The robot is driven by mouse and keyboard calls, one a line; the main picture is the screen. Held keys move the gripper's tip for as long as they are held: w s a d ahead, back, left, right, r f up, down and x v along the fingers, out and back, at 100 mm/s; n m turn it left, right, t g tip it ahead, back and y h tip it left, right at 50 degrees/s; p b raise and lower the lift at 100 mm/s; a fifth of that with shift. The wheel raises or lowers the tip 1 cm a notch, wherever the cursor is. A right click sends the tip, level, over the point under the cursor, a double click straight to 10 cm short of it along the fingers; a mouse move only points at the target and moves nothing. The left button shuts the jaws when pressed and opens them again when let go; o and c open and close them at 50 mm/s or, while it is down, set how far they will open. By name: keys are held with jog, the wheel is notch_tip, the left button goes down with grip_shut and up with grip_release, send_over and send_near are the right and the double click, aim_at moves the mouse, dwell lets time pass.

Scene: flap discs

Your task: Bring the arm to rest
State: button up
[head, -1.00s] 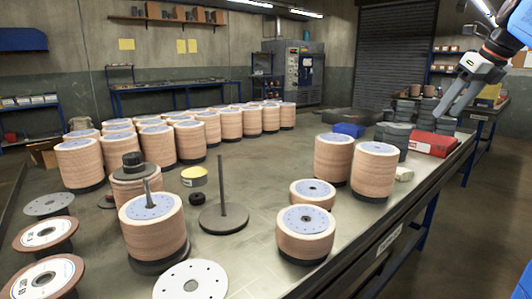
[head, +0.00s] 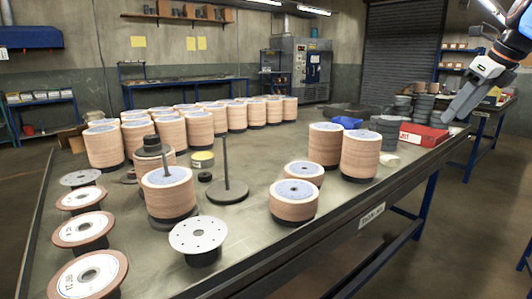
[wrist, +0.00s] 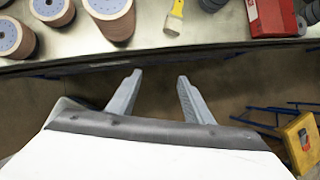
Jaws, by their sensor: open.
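My gripper (head: 462,108) is at the upper right in the head view, raised beyond the right edge of the workbench (head: 240,250). In the wrist view my gripper (wrist: 155,95) shows two grey fingers well apart with nothing between them. Below the fingers is the floor (wrist: 240,80), and the bench edge runs across the top of that view. Stacks of flap discs (head: 360,155) stand on the bench, apart from the gripper.
A red box (head: 424,135) and dark disc stacks (head: 390,135) lie near the bench's far right end. A spindle on a round base (head: 227,190) stands mid-bench. A yellow stool-like object (wrist: 302,140) is at the wrist view's lower right. Open floor lies right of the bench.

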jog(key=s+a+f+n+h, duration=0.1)
jog(key=s+a+f+n, duration=1.2)
jog(key=a+f+n, duration=0.3)
jog(key=s+a+f+n, duration=0.2)
jog(key=s+f+n, duration=0.5)
jog(key=f, duration=0.2)
jog(key=s+a+f+n, duration=0.3)
jog(key=s+f+n, duration=0.3)
jog(key=f, duration=0.3)
jog(key=shift+s+a+f+n+g+h, duration=0.3)
jog(key=shift+s+f+n+g, duration=0.1)
jog(key=shift+n, duration=0.5)
